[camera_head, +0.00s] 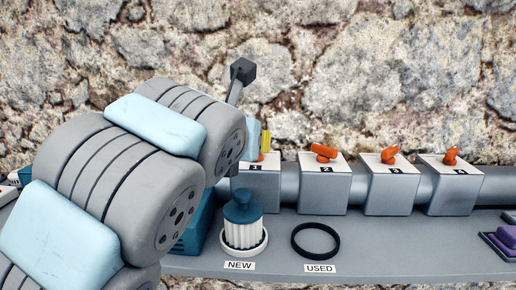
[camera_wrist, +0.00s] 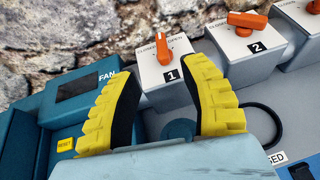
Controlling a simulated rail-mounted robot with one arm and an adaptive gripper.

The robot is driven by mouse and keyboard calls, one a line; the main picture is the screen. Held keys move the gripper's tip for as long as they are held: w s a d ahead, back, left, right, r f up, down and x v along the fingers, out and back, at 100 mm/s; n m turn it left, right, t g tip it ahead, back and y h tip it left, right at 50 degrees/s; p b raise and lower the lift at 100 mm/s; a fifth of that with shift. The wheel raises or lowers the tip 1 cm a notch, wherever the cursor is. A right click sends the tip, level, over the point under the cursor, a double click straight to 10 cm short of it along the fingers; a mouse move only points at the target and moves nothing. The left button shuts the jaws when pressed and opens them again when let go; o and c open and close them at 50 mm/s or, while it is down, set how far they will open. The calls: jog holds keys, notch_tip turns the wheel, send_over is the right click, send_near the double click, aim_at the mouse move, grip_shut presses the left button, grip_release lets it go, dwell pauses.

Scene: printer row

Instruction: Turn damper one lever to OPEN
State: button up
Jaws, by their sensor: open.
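Damper one is a pale box (camera_wrist: 165,78) with a "1" mark and an orange lever (camera_wrist: 175,48) on top, between the CLOSED label on the left and the OPEN label on the right. The lever stands between these labels; I cannot tell its exact setting. My gripper (camera_wrist: 160,67) has its yellow fingers spread wide, with the lever beyond and between the tips in the wrist view. No contact shows. In the head view, my arm hides most of the gripper; a yellow finger (camera_head: 266,141) shows above box one (camera_head: 258,190), largely covering its lever.
Damper two (camera_head: 325,186) and further orange-levered boxes run right along a grey pipe. In front stand a white filter with blue top (camera_head: 243,220) at NEW and a black ring (camera_head: 316,241) at USED. A teal FAN unit (camera_wrist: 88,82) is left. A stone wall is behind.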

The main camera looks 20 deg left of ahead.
jog(key=shift+b+x, duration=1.9)
jog(key=shift+x, duration=4.2)
jog(key=shift+d+f, duration=0.1)
grip_shut()
